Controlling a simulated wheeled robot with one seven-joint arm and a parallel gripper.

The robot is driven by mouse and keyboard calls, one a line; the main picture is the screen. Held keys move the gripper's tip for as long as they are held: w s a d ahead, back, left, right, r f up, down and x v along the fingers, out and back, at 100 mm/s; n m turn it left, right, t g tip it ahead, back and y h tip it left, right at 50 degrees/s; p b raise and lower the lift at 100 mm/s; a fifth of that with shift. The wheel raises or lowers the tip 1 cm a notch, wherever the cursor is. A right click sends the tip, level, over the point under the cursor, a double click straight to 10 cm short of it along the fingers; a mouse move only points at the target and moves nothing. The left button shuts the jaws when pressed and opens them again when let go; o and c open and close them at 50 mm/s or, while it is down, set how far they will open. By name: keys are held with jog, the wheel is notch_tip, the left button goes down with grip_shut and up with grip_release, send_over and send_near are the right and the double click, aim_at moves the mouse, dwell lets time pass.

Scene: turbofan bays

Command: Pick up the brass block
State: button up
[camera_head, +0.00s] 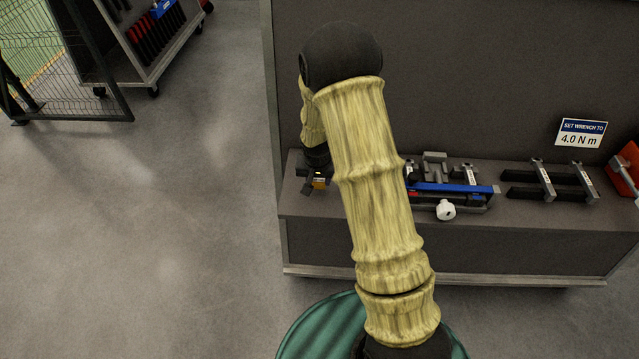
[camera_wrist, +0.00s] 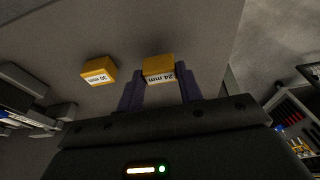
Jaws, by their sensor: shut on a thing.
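A brass-yellow block (camera_wrist: 158,66) with a white label that appears to read 24 mm sits between the two dark fingers of my gripper (camera_wrist: 160,88) in the wrist view. The fingers are closed on its sides near their tips. A second brass-yellow block (camera_wrist: 98,69), with its own white label, stands apart to the left on the grey surface. In the head view my gripper (camera_head: 311,184) is low over the left end of the grey bench shelf (camera_head: 330,207). A small yellow patch of a block (camera_head: 320,183) shows beside it. I cannot tell whether the held block is touching the surface.
A blue bar (camera_head: 455,188) with metal fixtures and a white knob (camera_head: 445,210) lies right of my arm. Dark bars with clamps (camera_head: 545,182) are farther right, below a sign (camera_head: 581,133) reading 4.0 N m. A tool cart (camera_head: 150,40) stands upper left. Open floor lies left.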

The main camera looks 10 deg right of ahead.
aim_at(318, 182)
notch_tip(318, 182, up, 8)
jog(key=shift+r+b, duration=0.1)
jog(key=shift+b, duration=0.3)
dwell(0.4)
